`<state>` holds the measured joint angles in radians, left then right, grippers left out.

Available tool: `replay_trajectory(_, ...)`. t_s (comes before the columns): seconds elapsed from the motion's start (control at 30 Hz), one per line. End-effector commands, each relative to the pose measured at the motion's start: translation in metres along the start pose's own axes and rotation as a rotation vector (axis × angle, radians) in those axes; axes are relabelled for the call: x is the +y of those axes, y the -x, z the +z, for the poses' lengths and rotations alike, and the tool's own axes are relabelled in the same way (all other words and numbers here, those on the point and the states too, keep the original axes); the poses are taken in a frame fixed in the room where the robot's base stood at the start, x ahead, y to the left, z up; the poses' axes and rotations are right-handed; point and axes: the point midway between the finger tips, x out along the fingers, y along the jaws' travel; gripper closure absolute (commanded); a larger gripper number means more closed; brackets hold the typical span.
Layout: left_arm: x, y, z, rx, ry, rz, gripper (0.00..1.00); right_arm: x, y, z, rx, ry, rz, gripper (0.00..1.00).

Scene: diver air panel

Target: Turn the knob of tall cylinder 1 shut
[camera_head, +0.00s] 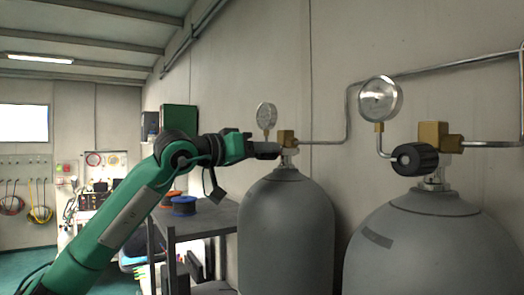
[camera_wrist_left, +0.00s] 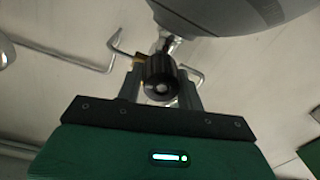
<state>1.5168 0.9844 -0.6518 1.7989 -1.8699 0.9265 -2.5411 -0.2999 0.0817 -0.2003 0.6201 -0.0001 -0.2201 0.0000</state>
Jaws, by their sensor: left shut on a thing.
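Two tall grey cylinders stand against the wall in the head view: a farther one (camera_head: 286,225) at the centre and a nearer one (camera_head: 435,250) at the right. I cannot tell from any label which is cylinder 1. My left gripper (camera_head: 270,150) reaches the farther cylinder's brass valve (camera_head: 286,137) from the left. In the left wrist view, its black knob (camera_wrist_left: 160,78) sits between my left gripper's fingers (camera_wrist_left: 161,92), which are shut on it. In the head view the gripper hides this knob. The nearer cylinder's black knob (camera_head: 415,159) is free. My right gripper is not in view.
Round gauges stand above the farther valve (camera_head: 266,115) and the nearer valve (camera_head: 380,99). Metal pipes (camera_head: 348,105) run along the wall. A grey table (camera_head: 205,220) with a blue spool (camera_head: 184,206) stands left of the farther cylinder, below my left forearm.

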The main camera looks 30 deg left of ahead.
Motion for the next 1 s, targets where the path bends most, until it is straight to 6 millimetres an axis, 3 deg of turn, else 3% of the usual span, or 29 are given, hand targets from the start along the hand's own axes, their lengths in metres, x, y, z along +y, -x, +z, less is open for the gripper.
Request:
replay_trajectory(0.3,-0.0003,-0.0007,0.0021,0.0,-0.109,-0.001,0.85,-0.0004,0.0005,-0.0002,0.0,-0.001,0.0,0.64)
replay_trajectory(0.8,-0.0003,-0.0008,0.0024,0.0,-0.127,0.0,0.85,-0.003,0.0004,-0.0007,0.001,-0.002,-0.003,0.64)
replay_trajectory(0.83,-0.0003,-0.0008,0.0024,0.0,-0.127,0.0,0.61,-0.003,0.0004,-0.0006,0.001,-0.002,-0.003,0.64)
replay_trajectory(0.93,-0.0003,-0.0006,0.0021,0.001,-0.126,0.0,0.41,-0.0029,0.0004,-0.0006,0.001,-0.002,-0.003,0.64)
replay_trajectory(1.0,-0.0002,-0.0005,0.0018,0.002,-0.126,0.0,0.41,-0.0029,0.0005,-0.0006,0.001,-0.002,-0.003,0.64)
